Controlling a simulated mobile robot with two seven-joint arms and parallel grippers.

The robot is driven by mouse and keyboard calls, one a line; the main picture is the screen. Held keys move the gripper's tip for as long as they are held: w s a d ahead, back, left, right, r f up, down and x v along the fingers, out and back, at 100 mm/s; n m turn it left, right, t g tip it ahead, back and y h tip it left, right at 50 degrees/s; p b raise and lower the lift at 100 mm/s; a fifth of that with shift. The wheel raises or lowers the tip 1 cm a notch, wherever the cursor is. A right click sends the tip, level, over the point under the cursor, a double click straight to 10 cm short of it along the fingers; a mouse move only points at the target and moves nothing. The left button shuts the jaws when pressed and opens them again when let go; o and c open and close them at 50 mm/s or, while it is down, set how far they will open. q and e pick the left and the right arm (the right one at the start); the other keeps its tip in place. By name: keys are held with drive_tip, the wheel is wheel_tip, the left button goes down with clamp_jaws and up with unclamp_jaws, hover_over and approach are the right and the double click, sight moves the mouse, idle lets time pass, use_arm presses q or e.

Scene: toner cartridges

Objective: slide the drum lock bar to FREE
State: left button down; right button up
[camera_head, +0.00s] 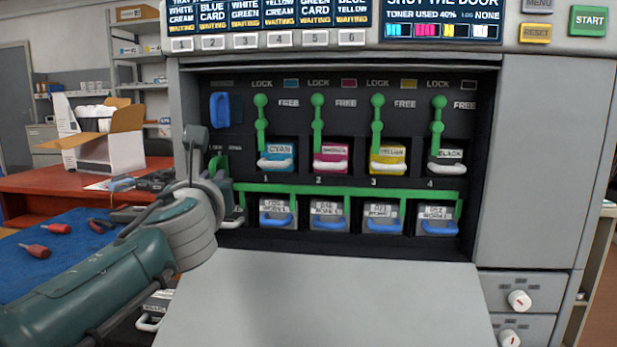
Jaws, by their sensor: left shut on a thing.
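The green drum lock bar (350,192) runs level across the row of drum units (383,217), with short green prongs hanging down between and beside them. Its green left end (219,166) shows next to my left gripper (224,187). My left gripper is shut on this end of the bar; its fingertips are mostly hidden behind my wrist. Small LOCK and second-word labels (226,148) sit above that end, partly too small to read. My right gripper is not in view.
Above the bar stand cyan (277,157), magenta (331,158), yellow (387,158) and black (446,160) cartridges under green upright levers (377,122). The lowered grey door (330,300) lies in front. A blue mat (60,250) with screwdrivers is at left.

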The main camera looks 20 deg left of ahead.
use_arm(q)
drive_tip(key=shift+f, duration=0.4)
drive_tip(key=shift+w+d, duration=0.2)
drive_tip(key=shift+d, duration=0.65)
drive_tip(key=c, duration=0.6)
unclamp_jaws()
drive_tip(key=shift+r, duration=0.1)
drive_tip(key=shift+s+d, duration=0.1)
